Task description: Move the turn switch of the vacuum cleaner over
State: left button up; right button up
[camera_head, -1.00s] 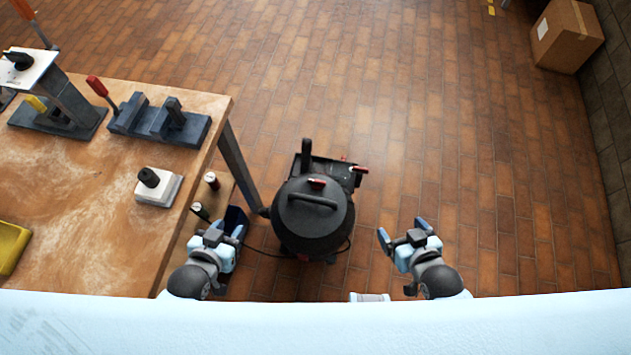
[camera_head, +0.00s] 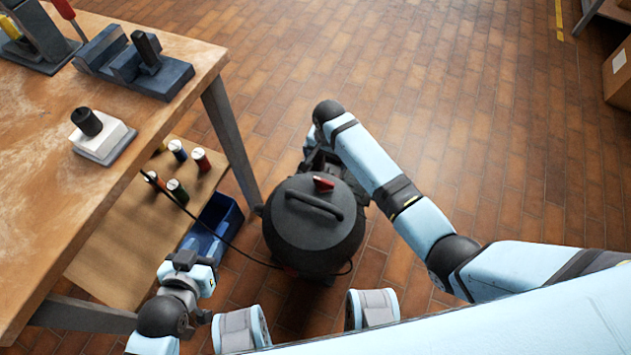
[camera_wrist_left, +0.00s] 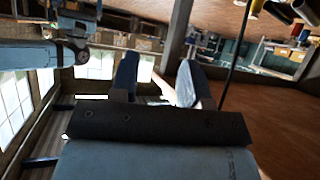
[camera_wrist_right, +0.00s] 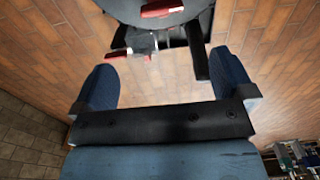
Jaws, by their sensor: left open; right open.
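The black vacuum cleaner (camera_head: 315,230) stands on the floor right of the workbench. A red part (camera_head: 323,184) sits on its lid by the black handle. In the right wrist view the vacuum cleaner (camera_wrist_right: 195,14) is at the top, with a red lever (camera_wrist_right: 128,53) beside a small grey-and-black fitting on its rear part. I cannot tell for certain which red part is the turn switch. My right gripper (camera_wrist_right: 163,65) is open and empty, its fingers apart from the lever; the arm mostly hides it in the head view. My left gripper (camera_wrist_left: 157,75) is open and empty, low beside the bench.
The wooden workbench (camera_head: 60,200) on the left carries several fixtures. Its lower shelf (camera_head: 130,240) holds several small cylinders, with a blue bin (camera_head: 215,230) beside it. A cable runs from the shelf to the vacuum cleaner.

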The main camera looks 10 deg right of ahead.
aim_at(324, 181)
jog(key=f+b, duration=0.2)
jog(key=f, duration=0.4)
jog(key=f+b, duration=0.2)
jog(key=f, duration=0.5)
jog(key=shift+w+a+f+b, duration=0.15)
jog(key=shift+a+f+b, duration=0.1)
jog(key=shift+b, duration=0.1)
jog(key=c, duration=0.9)
